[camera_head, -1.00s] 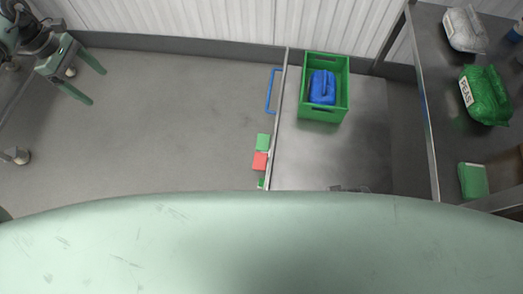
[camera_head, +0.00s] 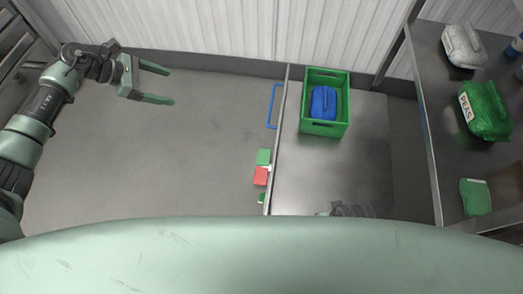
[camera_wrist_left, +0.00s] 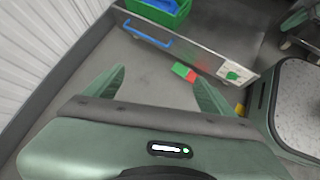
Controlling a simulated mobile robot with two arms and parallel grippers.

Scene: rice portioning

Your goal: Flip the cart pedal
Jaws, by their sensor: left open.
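The steel cart (camera_head: 340,170) stands right of centre in the head view, with a blue handle (camera_head: 273,106) on its left side. A green pedal block (camera_head: 263,157) and a red pedal block (camera_head: 260,176) stick out from that same side, low down. In the left wrist view the green block (camera_wrist_left: 180,69) and red block (camera_wrist_left: 192,77) lie ahead, between and beyond my fingers. My left gripper (camera_head: 170,86) is open and empty, left of the cart and apart from it. It also shows in the left wrist view (camera_wrist_left: 158,76).
A green crate (camera_head: 325,128) with a blue lidded container (camera_head: 323,102) stands on the cart. A steel table at right holds a green peas bag (camera_head: 485,110), a pale bag (camera_head: 463,46) and a green box (camera_head: 475,197). The floor left of the cart is clear.

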